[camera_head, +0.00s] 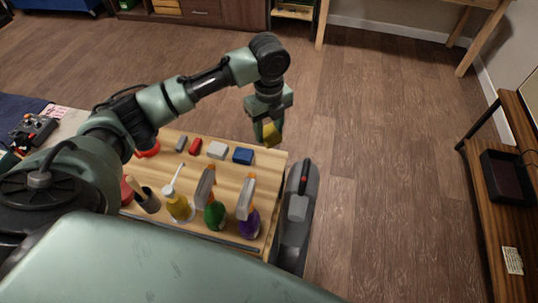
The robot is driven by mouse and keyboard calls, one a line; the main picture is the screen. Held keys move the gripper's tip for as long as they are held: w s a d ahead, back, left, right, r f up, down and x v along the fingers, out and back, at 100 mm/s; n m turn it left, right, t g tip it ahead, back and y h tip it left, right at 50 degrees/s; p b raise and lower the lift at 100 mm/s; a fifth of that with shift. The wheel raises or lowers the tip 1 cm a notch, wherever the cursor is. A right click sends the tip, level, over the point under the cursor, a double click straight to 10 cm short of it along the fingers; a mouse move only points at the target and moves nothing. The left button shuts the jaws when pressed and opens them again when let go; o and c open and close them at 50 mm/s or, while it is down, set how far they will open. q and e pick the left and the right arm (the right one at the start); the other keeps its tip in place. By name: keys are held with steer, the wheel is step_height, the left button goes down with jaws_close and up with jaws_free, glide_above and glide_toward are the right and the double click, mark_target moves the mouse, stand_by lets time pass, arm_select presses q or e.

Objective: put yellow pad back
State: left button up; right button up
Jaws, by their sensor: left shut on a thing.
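The yellow pad (271,135) is between the fingers of my left gripper (265,127). The gripper is shut on it and points down, near the back right corner of the wooden tray table (233,190). A row of pads lies along the back of that tabletop: a grey pad (181,143), a red pad (195,146), a light grey pad (218,150) and a blue pad (243,156). Bare wood shows to the right of the blue pad. The height of the held pad above the top is hard to tell. My right gripper is not in view.
A yellow bottle (179,206), a green spray bottle (214,212) and a purple spray bottle (249,220) stand along the tabletop's front. A cup (148,201) stands left of them. A dark grey device (297,207) is beside the table's right edge. Open floor lies beyond.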

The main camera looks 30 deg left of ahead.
arm_select(q)
glide_above(269, 163)
step_height(269, 163, down, 8)
steer(key=shift+r, duration=0.15)
steer(key=shift+f+p, duration=0.3)
steer(key=shift+f, duration=0.4)
step_height(269, 163, down, 3)
steer(key=shift+f, duration=0.3)
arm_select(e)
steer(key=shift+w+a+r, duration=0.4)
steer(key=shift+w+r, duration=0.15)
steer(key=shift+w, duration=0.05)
arm_select(q)
steer(key=shift+f, duration=0.2)
steer(key=o, duration=1.3)
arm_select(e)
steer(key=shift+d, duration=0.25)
